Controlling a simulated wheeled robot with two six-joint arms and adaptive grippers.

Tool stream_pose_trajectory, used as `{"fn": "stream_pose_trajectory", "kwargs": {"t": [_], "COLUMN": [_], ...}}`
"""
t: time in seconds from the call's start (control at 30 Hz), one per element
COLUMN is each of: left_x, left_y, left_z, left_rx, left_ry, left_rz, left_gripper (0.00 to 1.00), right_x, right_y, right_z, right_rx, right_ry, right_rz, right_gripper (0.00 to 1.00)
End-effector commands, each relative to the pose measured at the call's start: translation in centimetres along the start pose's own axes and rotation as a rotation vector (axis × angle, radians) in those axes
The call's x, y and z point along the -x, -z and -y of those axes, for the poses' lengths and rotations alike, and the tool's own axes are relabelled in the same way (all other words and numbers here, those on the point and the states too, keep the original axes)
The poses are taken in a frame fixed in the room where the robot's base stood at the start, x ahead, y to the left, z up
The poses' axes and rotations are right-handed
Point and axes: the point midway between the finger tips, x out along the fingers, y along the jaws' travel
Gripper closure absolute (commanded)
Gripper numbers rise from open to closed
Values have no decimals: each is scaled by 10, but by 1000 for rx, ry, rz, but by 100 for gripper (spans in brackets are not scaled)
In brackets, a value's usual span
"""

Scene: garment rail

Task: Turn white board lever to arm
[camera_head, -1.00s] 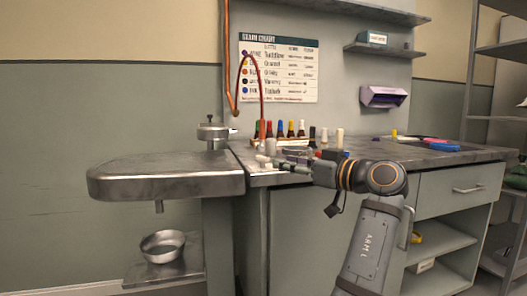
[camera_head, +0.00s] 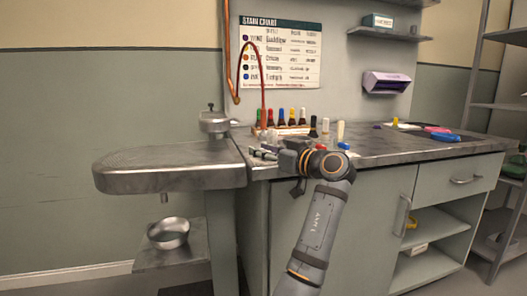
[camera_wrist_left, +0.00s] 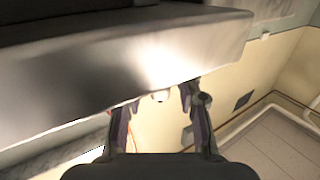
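The steel board (camera_head: 170,170) juts out left of the counter, with a short stub (camera_head: 164,198) below it. My left gripper (camera_head: 264,153) is above the counter's left end, close to the board's right end. In the left wrist view its two fingers (camera_wrist_left: 160,112) are spread apart. My right gripper is out of view.
Several coloured bottles (camera_head: 286,118) stand behind the gripper on the counter (camera_head: 380,146). A steel bowl (camera_head: 169,233) sits on a low shelf under the board. A blue item (camera_head: 446,137) lies at the counter's right.

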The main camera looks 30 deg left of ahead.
Motion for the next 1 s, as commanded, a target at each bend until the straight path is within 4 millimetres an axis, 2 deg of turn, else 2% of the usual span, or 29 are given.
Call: {"fn": "stream_pose_trajectory", "kwargs": {"t": [0.03,0.2,0.63,1.0], "left_x": [0,0,0,0], "left_y": [0,0,-1,1], "left_z": [0,0,0,1], "left_rx": [0,0,1,1], "left_ry": [0,0,-47,-305], "left_rz": [0,0,1,-1], "left_gripper": [77,100,100,100], "right_x": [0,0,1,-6], "right_y": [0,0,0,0], "right_z": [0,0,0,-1], "right_rx": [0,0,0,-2], "right_ry": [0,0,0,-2], "right_rz": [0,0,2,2], "right_gripper": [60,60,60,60]}}
